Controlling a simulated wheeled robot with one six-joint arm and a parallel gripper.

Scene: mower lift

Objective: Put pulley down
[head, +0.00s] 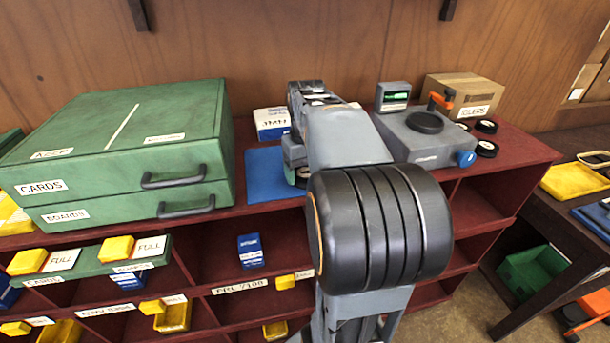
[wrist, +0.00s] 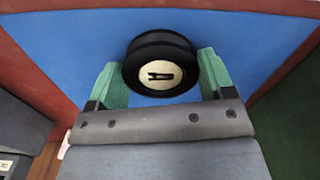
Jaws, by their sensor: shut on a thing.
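The pulley (wrist: 158,64) is a black grooved wheel with a cream label and a dark mark on its face. In the wrist view my gripper (wrist: 160,75) has its green fingers shut on it, one at each side. The blue mat (wrist: 235,30) lies behind and around the pulley there. In the head view the mat (head: 262,172) lies on the red shelf top, partly hidden by my arm. The pulley shows only in part there, at the mat's right side beside my arm. I cannot tell whether it touches the mat.
A green case (head: 120,150) stands left of the mat. A grey device (head: 425,135) with a black disc stands to the right, with several black wheels (head: 486,148) beside it. A white-and-blue box (head: 271,123) stands behind the mat. The mat's left part is clear.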

